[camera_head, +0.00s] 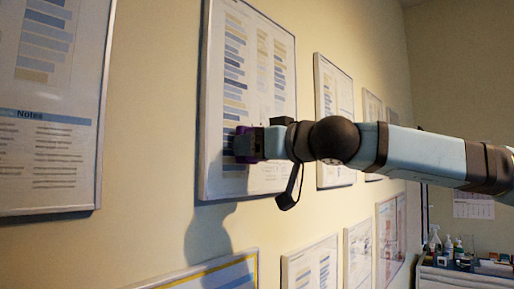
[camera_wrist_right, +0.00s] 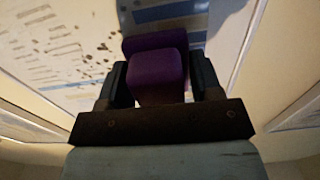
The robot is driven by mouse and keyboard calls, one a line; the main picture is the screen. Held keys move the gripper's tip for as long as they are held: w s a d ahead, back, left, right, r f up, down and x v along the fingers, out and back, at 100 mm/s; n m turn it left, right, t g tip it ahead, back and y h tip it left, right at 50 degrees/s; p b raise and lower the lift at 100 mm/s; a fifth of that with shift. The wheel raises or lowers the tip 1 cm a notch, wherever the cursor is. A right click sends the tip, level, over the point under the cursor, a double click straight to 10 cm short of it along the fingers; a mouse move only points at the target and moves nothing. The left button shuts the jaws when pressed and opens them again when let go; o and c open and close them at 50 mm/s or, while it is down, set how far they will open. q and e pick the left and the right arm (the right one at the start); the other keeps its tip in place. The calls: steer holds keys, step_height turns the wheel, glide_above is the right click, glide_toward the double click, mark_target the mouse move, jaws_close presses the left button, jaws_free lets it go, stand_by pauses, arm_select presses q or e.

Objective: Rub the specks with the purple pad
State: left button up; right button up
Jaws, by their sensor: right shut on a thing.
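Dark specks (camera_wrist_right: 102,47) are scattered on the chart to the left of the pad in that view. The pad hides the part of the chart behind it. My left gripper is not in view.
More framed charts hang around it: a large Notes chart (camera_head: 48,165) at left, others to the right (camera_head: 334,172) and below (camera_head: 310,268). A counter (camera_head: 462,273) with several bottles stands at the far right. My right arm crosses from the right.

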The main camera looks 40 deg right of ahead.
steer(key=shift+w, duration=0.3)
